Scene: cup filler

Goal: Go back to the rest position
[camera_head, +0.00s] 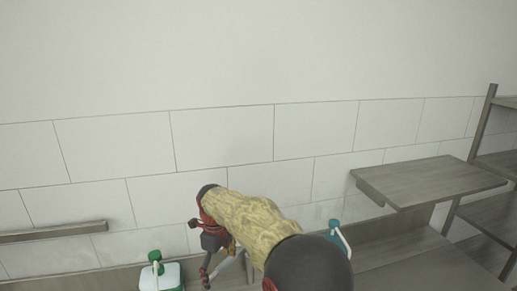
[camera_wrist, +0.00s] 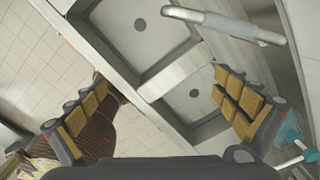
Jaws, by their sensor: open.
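My gripper (camera_head: 222,262) is at the lower middle of the head view, at the end of my arm and in front of the tiled wall. It points down and away from the camera. In the wrist view my gripper (camera_wrist: 160,78) has its two padded fingers spread wide apart. Nothing is held between them. Below it are two grey sink basins (camera_wrist: 150,60), each with a dark round drain. My arm hides part of what lies behind and below it in the head view.
A white container with a green cap (camera_head: 160,274) stands left of my gripper. A teal one with a white handle (camera_head: 337,234) is partly hidden right of my arm. A wooden wall shelf (camera_head: 425,181) juts out at right, beside a rack. A tap (camera_wrist: 222,24) extends over the sinks.

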